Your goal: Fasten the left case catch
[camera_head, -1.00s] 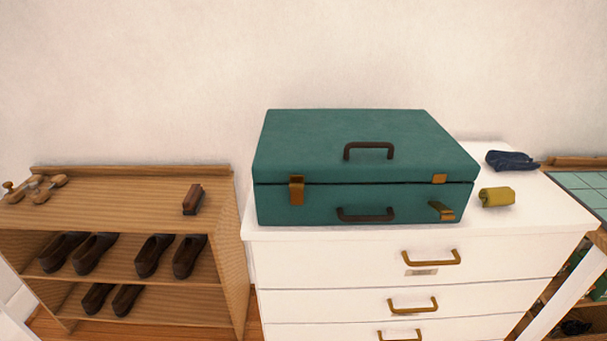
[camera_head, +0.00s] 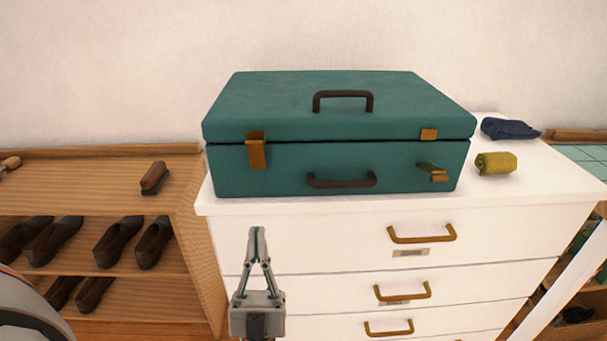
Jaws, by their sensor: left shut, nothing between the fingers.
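A green case (camera_head: 340,105) with a closed lid lies on a white chest of drawers. Its left catch (camera_head: 256,152) is a brass strap that hangs from the lid across the seam; its lower end seems to stand slightly off the front, but I cannot tell whether it is latched. The right catch (camera_head: 434,172) sticks out from the lower half, swung down and apart from its brass plate (camera_head: 429,134) on the lid. My left gripper (camera_head: 257,232) is shut and empty, pointing up, in front of the drawers and below the left catch, not touching it. My right gripper is not in view.
The white chest top (camera_head: 560,180) holds a yellow rolled cloth (camera_head: 496,163) and a dark blue cloth (camera_head: 509,129) right of the case. A wooden shoe rack (camera_head: 90,185) with a brush (camera_head: 154,177) stands at the left. Drawer handles (camera_head: 421,234) protrude in front.

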